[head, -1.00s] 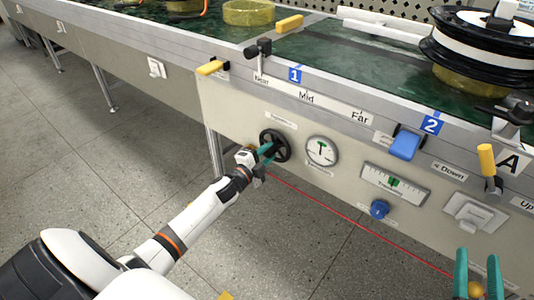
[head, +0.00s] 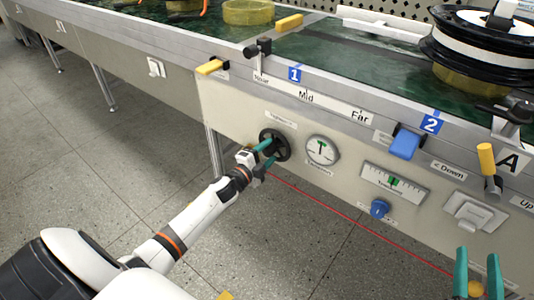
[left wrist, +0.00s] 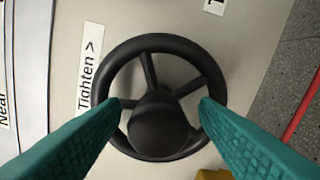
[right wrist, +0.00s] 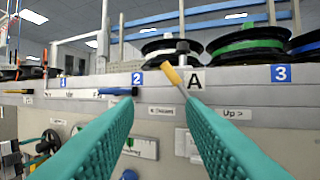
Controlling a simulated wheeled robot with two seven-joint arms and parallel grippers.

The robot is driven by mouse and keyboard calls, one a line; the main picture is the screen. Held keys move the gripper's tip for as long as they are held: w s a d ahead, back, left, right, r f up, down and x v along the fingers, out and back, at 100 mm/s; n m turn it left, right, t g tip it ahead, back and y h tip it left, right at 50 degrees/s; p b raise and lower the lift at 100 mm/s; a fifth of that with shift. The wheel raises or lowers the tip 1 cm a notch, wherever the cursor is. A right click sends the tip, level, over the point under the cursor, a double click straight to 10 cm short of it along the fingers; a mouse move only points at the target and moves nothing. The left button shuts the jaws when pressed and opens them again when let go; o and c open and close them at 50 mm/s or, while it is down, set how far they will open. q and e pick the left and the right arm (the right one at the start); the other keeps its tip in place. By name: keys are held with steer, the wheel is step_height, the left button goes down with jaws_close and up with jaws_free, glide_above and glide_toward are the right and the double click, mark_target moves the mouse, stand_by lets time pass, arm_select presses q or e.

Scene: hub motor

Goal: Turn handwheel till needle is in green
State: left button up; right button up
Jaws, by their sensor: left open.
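The black handwheel (head: 275,145) is on the front panel, left of a round white gauge (head: 322,150) with a green mark near the top; its needle is too small to read exactly. My left gripper (head: 265,158) is at the handwheel. In the left wrist view the handwheel (left wrist: 157,42) lies straight ahead, with the open teal fingers (left wrist: 160,108) on both sides of its hub, over the rim. I cannot tell whether they touch it. A "Tighten >" label (left wrist: 89,70) is beside the wheel. My right gripper (head: 478,275) is open and empty; it also shows in the right wrist view (right wrist: 160,95).
Right of the gauge are a linear scale with a green band (head: 395,183), a blue knob (head: 379,209), a blue lever (head: 405,144) and a yellow-handled lever (head: 487,160). A black spool (head: 470,50) stands on the bench. A red line runs along the floor.

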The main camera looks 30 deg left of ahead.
arm_select(q)
steer(key=shift+s, duration=0.15)
steer(key=s+a+p, duration=0.1)
steer(key=s+p, duration=0.2)
steer(key=s, duration=0.8)
steer(key=shift+s, duration=0.35)
arm_select(e)
step_height(320, 180, down, 11)
steer(key=s+d+g+h, duration=0.2)
steer(key=g, duration=0.5)
steer(key=shift+s+d+r+g, duration=0.15)
steer(key=shift+g, duration=0.25)
